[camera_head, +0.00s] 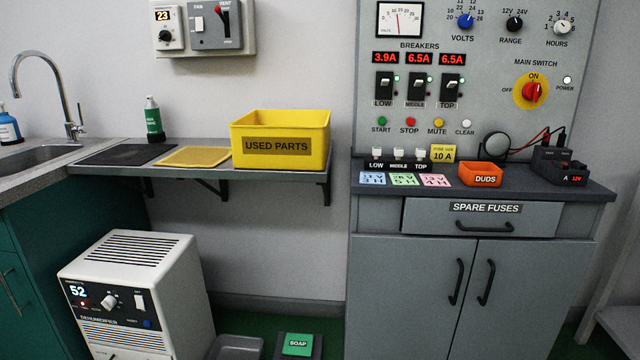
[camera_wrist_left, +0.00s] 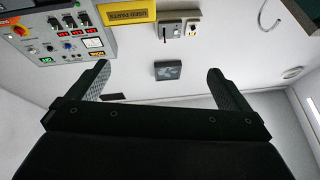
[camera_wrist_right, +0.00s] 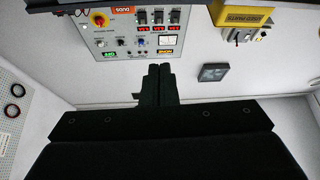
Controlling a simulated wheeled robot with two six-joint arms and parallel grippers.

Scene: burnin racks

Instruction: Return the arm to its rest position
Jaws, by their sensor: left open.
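My left gripper (camera_wrist_left: 160,85) shows in the left wrist view with its two fingers wide apart and nothing between them. My right gripper (camera_wrist_right: 158,72) shows in the right wrist view with its two fingers together and nothing visible held between them. Neither arm shows in the head view. Both wrist views look past the fingers at the wall, with the control panel upside down at upper left.
A grey cabinet (camera_head: 400,275) stands below the control panel (camera_head: 480,95), with an orange DUDS bin (camera_head: 482,174) on top. A yellow USED PARTS bin (camera_head: 280,140) sits on the shelf (camera_head: 215,178). A white dehumidifier (camera_head: 130,290) stands below, right of the teal sink cabinet (camera_head: 40,260).

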